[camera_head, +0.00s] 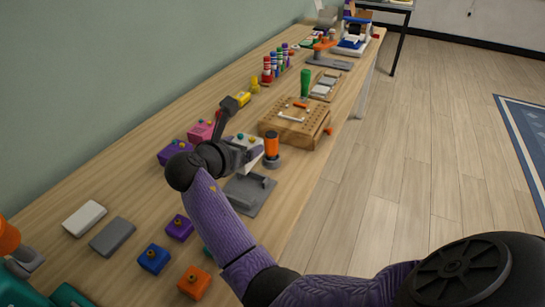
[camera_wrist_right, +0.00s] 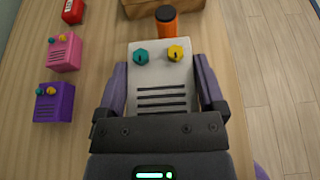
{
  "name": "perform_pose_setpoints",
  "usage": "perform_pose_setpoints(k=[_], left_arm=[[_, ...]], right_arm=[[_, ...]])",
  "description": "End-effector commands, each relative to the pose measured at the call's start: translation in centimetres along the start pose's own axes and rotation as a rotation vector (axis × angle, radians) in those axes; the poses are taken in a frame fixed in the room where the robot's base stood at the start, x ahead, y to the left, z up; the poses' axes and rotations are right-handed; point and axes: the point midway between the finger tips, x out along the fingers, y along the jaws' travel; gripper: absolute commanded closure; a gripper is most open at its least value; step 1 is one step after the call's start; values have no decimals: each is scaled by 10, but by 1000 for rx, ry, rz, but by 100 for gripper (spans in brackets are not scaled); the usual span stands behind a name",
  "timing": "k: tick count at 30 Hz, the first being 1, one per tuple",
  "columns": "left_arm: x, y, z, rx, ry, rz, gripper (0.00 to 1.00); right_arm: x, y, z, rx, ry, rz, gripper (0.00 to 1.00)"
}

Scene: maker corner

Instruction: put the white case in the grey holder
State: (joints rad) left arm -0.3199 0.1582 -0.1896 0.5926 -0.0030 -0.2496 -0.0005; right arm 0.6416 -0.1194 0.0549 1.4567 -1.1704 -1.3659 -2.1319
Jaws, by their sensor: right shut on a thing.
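The white case (camera_head: 247,141) is held by my right gripper (camera_head: 240,153) above the bench. In the right wrist view the case (camera_wrist_right: 165,73) has slots and a teal and a yellow knob on its face, and the two fingers of my gripper (camera_wrist_right: 161,82) clasp its sides. The grey holder (camera_head: 257,196) is a flat plate with raised parts on the bench, nearer the head camera than the case. My forearm hides part of it, and it is not seen in the wrist view. My left gripper is not in view.
An orange and dark cylinder (camera_head: 271,146) stands just beyond the case, beside a wooden block (camera_head: 300,130) with holes. Pink (camera_head: 201,133) and purple (camera_head: 173,151) boxes stand to the left. White (camera_head: 85,217) and grey (camera_head: 112,237) slabs and small knobbed blocks lie nearer.

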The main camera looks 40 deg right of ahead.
Motion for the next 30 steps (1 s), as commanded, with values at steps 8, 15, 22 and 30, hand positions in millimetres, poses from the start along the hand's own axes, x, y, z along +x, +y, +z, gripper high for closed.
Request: perform_pose_setpoints(k=[8, 15, 22, 30], left_arm=[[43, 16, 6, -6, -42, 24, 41], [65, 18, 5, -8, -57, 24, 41], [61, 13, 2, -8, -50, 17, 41], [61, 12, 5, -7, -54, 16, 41]], right_arm=[[26, 0, -65, -9, 3, 1, 76], [39, 0, -97, -4, 2, 2, 76], [38, 0, -92, -2, 1, 2, 76], [38, 0, -93, -2, 1, 2, 0]])
